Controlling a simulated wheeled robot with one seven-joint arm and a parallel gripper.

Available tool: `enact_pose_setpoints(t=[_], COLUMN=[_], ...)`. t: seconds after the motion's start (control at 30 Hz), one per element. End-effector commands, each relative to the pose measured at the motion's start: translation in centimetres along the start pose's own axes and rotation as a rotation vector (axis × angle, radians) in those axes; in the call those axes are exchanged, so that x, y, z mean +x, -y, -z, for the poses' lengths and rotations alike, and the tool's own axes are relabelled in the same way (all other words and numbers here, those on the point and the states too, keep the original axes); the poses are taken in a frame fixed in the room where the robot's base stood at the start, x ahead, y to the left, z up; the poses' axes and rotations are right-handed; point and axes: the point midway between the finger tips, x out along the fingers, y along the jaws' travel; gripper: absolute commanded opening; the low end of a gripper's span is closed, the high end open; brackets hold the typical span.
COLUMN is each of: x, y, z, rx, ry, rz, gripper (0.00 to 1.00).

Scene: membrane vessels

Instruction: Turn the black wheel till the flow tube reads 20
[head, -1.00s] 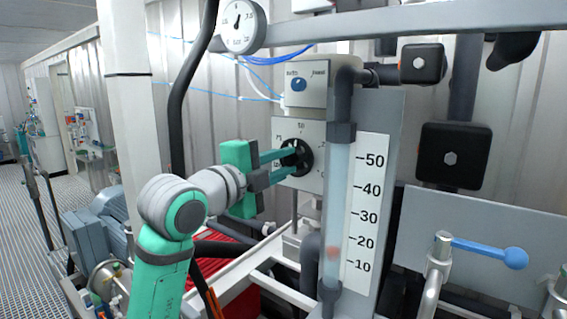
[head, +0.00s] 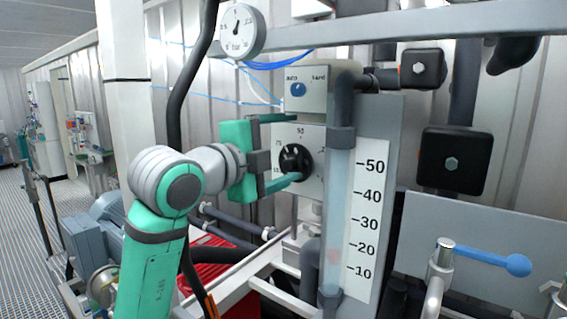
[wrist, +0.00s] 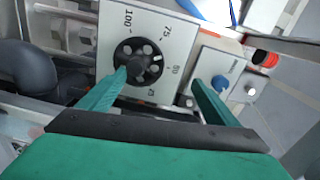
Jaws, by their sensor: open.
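The black wheel (head: 293,160) sits on a white dial plate (head: 315,190) marked with numbers; it also shows in the wrist view (wrist: 140,60). My gripper (head: 299,148) is open around the wheel, empty. In the head view one finger is above the wheel and the other at its lower edge. In the wrist view (wrist: 160,76) the left finger overlaps the wheel's rim; I cannot tell if it touches. The right finger is well clear of the wheel. The flow tube (head: 339,190) stands upright right of the wheel. Its faint reddish float (head: 333,256) is between 10 and 20.
A blue knob (head: 298,89) on a box marked auto and hand is above the wheel; in the wrist view (wrist: 220,83) it lies close to my right finger. A pressure gauge (head: 241,30) hangs upper left. A blue-handled valve (head: 490,258) is at lower right.

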Motion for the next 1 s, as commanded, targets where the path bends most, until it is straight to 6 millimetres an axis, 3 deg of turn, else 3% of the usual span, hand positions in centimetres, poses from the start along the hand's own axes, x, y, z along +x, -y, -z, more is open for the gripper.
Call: enact_pose_setpoints(t=[0.03,0.07,0.1,0.2,0.6,1.0], x=[-1.7,-2.1,-2.6,-3.5,-9.1,-10.6], y=[2.5,3.0,3.6,4.9,6.9,7.5], z=[0.8,1.1,1.4,2.4,6.8,7.9], rx=[0.019,0.020,0.018,0.016,0.013,0.009], ry=[0.003,0.004,0.004,0.003,0.003,0.004], rz=[0.040,0.040,0.039,0.034,0.026,0.024], gripper=[0.71,0.62,0.41,0.41,0.41,0.41])
